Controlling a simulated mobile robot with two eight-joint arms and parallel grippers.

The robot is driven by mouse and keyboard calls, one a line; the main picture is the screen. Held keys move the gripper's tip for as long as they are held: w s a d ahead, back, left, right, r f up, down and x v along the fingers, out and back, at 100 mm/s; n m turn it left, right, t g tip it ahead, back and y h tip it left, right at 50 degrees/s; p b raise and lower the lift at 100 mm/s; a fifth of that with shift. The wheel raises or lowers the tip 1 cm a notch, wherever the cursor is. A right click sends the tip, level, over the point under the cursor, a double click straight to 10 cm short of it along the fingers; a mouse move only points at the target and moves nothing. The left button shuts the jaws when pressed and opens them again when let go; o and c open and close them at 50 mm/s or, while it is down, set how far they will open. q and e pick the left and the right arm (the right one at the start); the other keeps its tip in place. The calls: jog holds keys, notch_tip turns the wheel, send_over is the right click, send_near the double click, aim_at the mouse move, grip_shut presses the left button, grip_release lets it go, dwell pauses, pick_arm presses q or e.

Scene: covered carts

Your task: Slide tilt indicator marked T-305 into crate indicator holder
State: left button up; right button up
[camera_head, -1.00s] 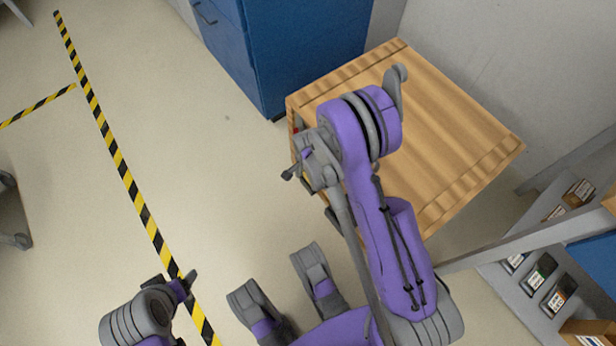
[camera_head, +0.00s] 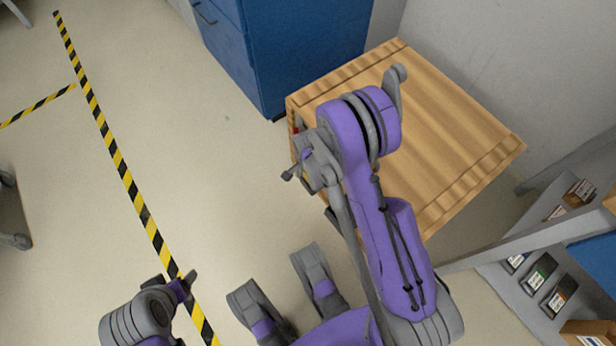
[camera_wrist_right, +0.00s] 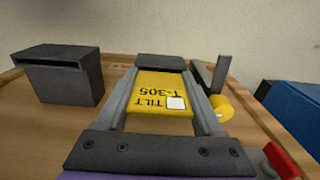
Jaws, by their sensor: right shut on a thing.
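The yellow tilt indicator (camera_wrist_right: 160,92), lettered TILT T-305 with a white square, is between the two grey fingers of my right gripper (camera_wrist_right: 161,82) in the right wrist view. The gripper is shut on it. A dark grey block (camera_wrist_right: 161,62) stands right at its far end; I cannot tell whether this is the holder or whether the indicator is inside it. The wooden crate (camera_head: 440,130) shows in the head view, with my right wrist at its left side. The right fingertips and the indicator are hidden there.
In the wrist view a black slotted box (camera_wrist_right: 62,75) is left of the indicator. A grey bracket (camera_wrist_right: 212,76), a yellow cylinder (camera_wrist_right: 220,107) and a red part (camera_wrist_right: 281,160) are right. A blue cabinet (camera_head: 275,50) stands behind the crate; a shelf (camera_head: 520,285) is lower right.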

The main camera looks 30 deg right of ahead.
jog(key=shift+f, duration=0.3)
jog(key=shift+r, duration=0.1)
jog(key=shift+r, duration=0.4)
jog(key=shift+a, duration=0.1)
dwell(1.4)
jog(key=shift+f, duration=0.5)
dwell(0.4)
jog(key=shift+r, duration=0.5)
